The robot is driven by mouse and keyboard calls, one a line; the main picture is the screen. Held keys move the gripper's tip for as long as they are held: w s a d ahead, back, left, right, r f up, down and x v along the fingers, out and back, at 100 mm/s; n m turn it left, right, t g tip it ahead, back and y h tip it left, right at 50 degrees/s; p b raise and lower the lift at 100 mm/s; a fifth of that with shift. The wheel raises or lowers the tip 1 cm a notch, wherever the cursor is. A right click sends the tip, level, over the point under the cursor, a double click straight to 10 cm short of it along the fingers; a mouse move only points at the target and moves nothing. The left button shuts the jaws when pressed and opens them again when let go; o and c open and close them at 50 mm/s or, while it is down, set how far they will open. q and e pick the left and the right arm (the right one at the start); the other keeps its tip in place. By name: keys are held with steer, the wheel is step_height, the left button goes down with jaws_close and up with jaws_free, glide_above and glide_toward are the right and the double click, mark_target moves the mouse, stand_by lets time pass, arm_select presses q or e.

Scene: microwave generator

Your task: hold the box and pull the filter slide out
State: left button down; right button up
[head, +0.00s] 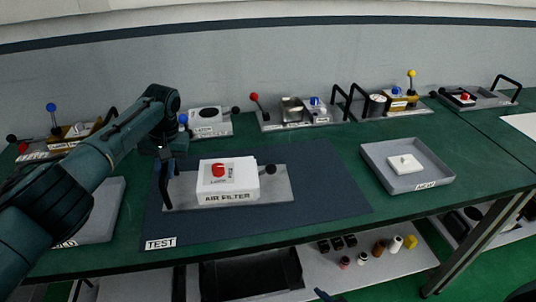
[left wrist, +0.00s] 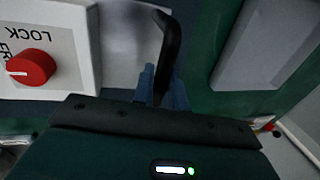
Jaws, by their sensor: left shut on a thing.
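The white air filter box (head: 228,184) stands on a grey base plate (head: 283,190) on the dark mat, with a red knob (head: 218,170) on top. A black ball knob (head: 270,169) sticks out at its right side. A black handle (head: 165,184) rises from the plate's left end. My left gripper (head: 165,158) is shut on this handle from above. The left wrist view shows the blue fingers (left wrist: 161,88) around the black handle (left wrist: 168,45), beside the box (left wrist: 75,40). A small dark tip at the head view's bottom edge may be my right gripper (head: 325,295).
A grey tray (head: 440,180) with a white piece (head: 404,164) stands to the right. Another grey tray (head: 105,210) lies left, partly behind my arm. Several devices with levers line the back. The mat (head: 325,195) right of the plate is clear. A lower shelf holds small parts.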

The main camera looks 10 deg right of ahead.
steer(key=w+a+r+n+t+y, duration=0.3)
steer(key=r+n, duration=0.4)
steer(key=n, duration=1)
steer(key=w+r+n+t+y, duration=0.1)
steer(key=w+r+n+y, duration=0.45)
steer(key=n, duration=1.15)
steer(key=t+h, duration=0.1)
steer(key=h, duration=0.2)
glide_toward(275, 171)
steer(key=shift+y+v, duration=0.25)
steer(key=shift+v, duration=0.8)
steer(key=shift+w+f, duration=0.1)
steer(key=shift+w, duration=0.3)
steer(key=x, duration=1.1)
steer(key=shift+w+a, duration=0.1)
steer(key=shift+c, duration=0.3)
steer(key=shift+f+m, duration=0.1)
steer(key=shift+m, duration=0.2)
jaws_close()
